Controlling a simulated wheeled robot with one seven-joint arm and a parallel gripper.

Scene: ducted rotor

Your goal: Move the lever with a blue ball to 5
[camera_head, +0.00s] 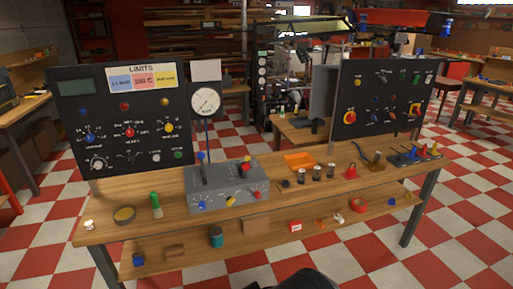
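The lever with a blue ball (201,155) stands on the grey control box (228,186) on the workbench, near the box's left side. Its thin shaft rises about upright from the box top. The numbers of its scale are too small to read, so I cannot tell its setting. A lever with a red ball and one with a yellow ball (245,168) stand on the right of the same box. A dark rounded part, probably of my own arm, shows at the bottom edge. My gripper's fingers are not in view.
A dial gauge (205,101) on a post rises behind the blue-ball lever. A black LIMITS panel (122,118) stands left and another panel (383,97) right. A green-handled object (155,204) is left of the box; an orange tray (299,161) and metal cylinders are right.

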